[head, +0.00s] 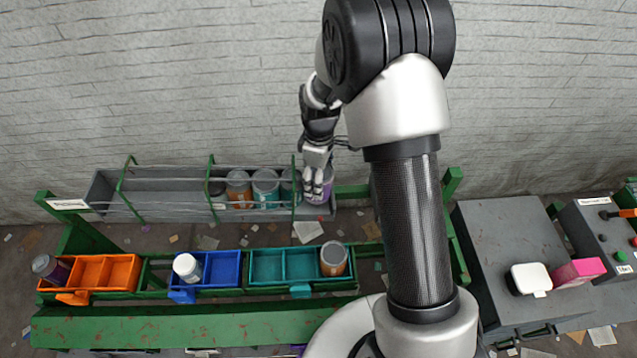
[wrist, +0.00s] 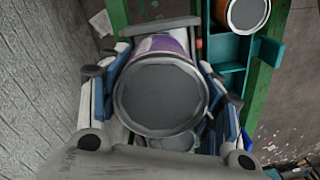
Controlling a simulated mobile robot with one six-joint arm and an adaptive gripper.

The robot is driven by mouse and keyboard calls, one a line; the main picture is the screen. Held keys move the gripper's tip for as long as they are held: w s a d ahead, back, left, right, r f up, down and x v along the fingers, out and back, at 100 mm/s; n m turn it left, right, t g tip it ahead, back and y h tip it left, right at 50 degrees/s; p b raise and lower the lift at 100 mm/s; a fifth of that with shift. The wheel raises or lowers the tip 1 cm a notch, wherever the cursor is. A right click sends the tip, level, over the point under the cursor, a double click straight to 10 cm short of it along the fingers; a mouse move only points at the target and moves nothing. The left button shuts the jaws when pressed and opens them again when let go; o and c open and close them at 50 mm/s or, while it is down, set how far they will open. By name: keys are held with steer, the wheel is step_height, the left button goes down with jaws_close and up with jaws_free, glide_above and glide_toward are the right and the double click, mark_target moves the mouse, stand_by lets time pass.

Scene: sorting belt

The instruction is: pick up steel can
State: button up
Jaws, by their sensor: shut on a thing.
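A steel can with a purple and white label (head: 325,191) is at the right end of the grey chute. Its round grey end (wrist: 160,95) fills the middle of the wrist view. My gripper (head: 317,178) comes down over this can from above. In the wrist view its fingers (wrist: 163,80) lie on both sides of the can and are shut on it. The gripper hides part of the can in the head view, and I cannot tell whether the can still touches the chute.
Several other cans (head: 265,188) stand in the grey chute (head: 160,191), left of the held can, with green rails around them. In front are an orange bin (head: 122,270), a blue bin (head: 222,268) and a teal bin (head: 301,262), each holding one item. A grey cabinet (head: 495,245) stands right.

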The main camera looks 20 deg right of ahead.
steer(key=s+a, duration=0.1)
steer(key=s, duration=0.8)
steer(key=s+a, duration=0.2)
steer(key=s, duration=0.6)
steer(key=shift+s+a, duration=0.25)
steer(key=shift+s, duration=0.1)
steer(key=shift+s, duration=0.1)
stand_by(3.8)
